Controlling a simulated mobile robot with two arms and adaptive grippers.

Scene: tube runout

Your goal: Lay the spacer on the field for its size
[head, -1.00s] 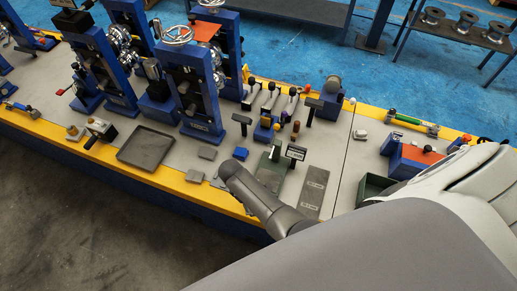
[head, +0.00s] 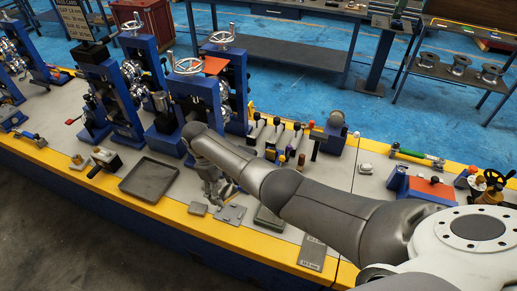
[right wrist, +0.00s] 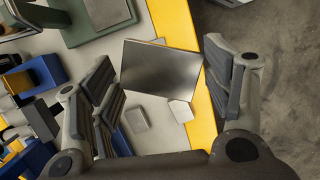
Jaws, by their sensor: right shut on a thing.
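My right gripper (head: 222,197) is low over the front of the bench, near the small grey plates. In the right wrist view its fingers (right wrist: 165,80) stand either side of a flat, dark grey rectangular plate (right wrist: 160,68), which I take for the spacer, and are shut on it. In the head view the gripper and arm partly hide this spot. A labelled dark plate (head: 312,253), perhaps the size fields, lies right of the gripper, partly behind my arm; its print is too small to read. My left gripper is not in view.
Small grey plates lie near the gripper, one at its left (head: 197,209). A shallow dark tray (head: 150,179) lies further left. A green-based block (head: 268,219) is to the right. Blue roll stands (head: 205,105) rise behind. The yellow bench edge (head: 220,228) is in front.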

